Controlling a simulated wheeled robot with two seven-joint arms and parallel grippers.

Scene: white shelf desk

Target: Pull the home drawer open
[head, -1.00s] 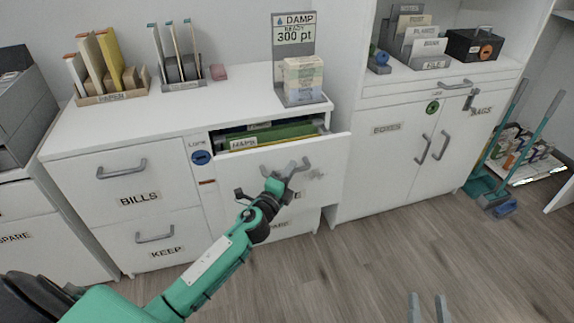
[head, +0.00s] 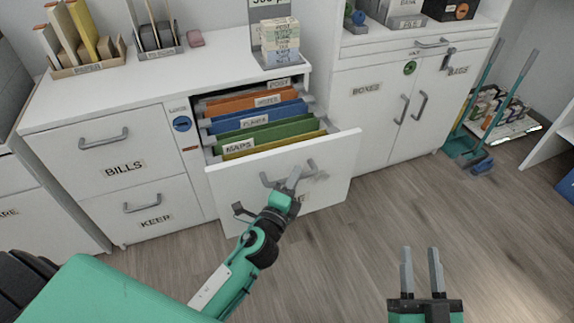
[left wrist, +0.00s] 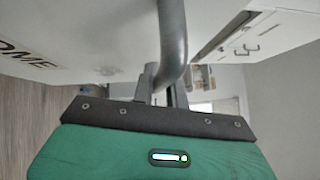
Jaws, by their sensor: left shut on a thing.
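The home drawer (head: 337,158) stands well out of the white cabinet in the head view, with several coloured hanging folders showing inside. Its label, partly hidden by my arm in the head view, reads HOME in the left wrist view. My left gripper (head: 293,181) is at the drawer front, shut on the grey drawer handle (head: 270,181). In the left wrist view the handle (left wrist: 173,35) passes between the fingers of my left gripper (left wrist: 163,88). My right gripper (head: 421,270) is open and empty above the floor at the bottom right.
The BILLS drawer (head: 84,165) and KEEP drawer (head: 177,212) are shut at the left. A cupboard labelled BOXES (head: 350,110) stands to the right, its doors closed. The wooden floor (head: 400,205) in front is clear.

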